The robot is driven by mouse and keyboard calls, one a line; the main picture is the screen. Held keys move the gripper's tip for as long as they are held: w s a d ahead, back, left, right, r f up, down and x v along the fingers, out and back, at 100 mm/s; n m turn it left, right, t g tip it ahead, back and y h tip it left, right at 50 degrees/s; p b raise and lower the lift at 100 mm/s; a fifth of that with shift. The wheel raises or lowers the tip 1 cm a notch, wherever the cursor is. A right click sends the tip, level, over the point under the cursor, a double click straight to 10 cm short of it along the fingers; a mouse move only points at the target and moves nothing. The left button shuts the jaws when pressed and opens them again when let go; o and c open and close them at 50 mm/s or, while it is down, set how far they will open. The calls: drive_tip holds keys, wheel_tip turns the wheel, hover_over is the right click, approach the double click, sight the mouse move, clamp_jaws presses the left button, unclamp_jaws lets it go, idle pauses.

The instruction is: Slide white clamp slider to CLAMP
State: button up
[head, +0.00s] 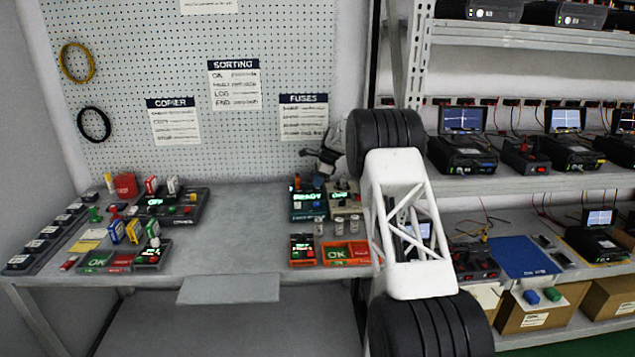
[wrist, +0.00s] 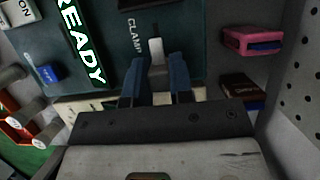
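The white clamp slider (wrist: 156,48) stands on a dark teal panel (wrist: 188,18) beside the printed word CLAMP in the wrist view. My gripper (wrist: 156,72) has two blue fingers, spread apart, with the slider in line with the gap between them. I see space on both sides of the slider; whether the fingertips reach past it in depth I cannot tell. A lit READY display (wrist: 82,45) is left of the slider. In the head view the teal READY unit (head: 308,214) stands on the bench; the slider cannot be made out there.
In the wrist view, a pink and blue block (wrist: 250,40) and a dark brown block (wrist: 242,88) lie right of the panel, near a perforated board (wrist: 304,75). Fuse cylinders (wrist: 28,110) are at lower left. In the head view the middle bench top (head: 245,230) is clear.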

sight(304, 189)
clamp_jaws()
drive_tip(key=shift+a, duration=1.95)
drive_tip(key=o, duration=0.7)
unclamp_jaws()
drive_tip(key=shift+v, duration=3.9)
